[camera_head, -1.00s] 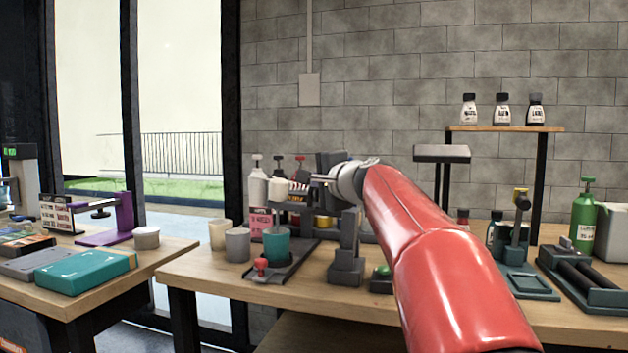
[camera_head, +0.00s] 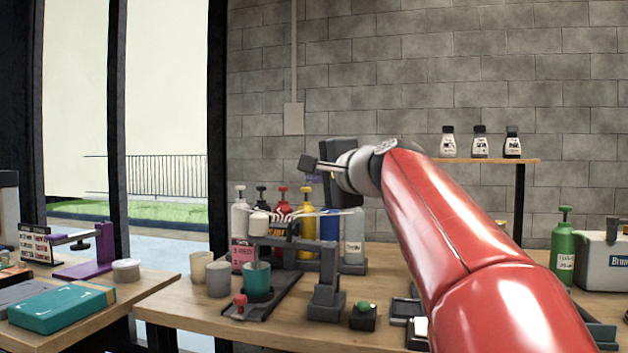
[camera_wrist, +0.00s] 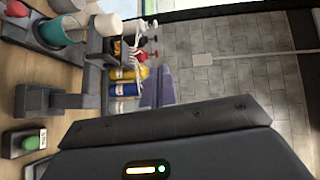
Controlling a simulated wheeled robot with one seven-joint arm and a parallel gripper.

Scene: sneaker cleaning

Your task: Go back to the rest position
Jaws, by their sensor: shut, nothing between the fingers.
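My red arm reaches up from the lower right in the head view. My gripper (camera_head: 308,163) is at its far end, in the air above the bottles at the back of the wooden table (camera_head: 190,303), pointing left. It looks shut, with nothing held. In the wrist view its fingers (camera_wrist: 160,88) show as a narrow grey-purple shape beyond the dark gripper body, which hides much of the lower picture. Beyond them are the bottles and the grey block wall.
A dark stand holds a teal cup (camera_head: 257,283) below my gripper. A green button box (camera_head: 363,316) sits at the table's front. A green pump bottle (camera_head: 565,255) stands right. A shelf (camera_head: 485,160) with small bottles is on the right. A second table with a teal case (camera_head: 62,308) is left.

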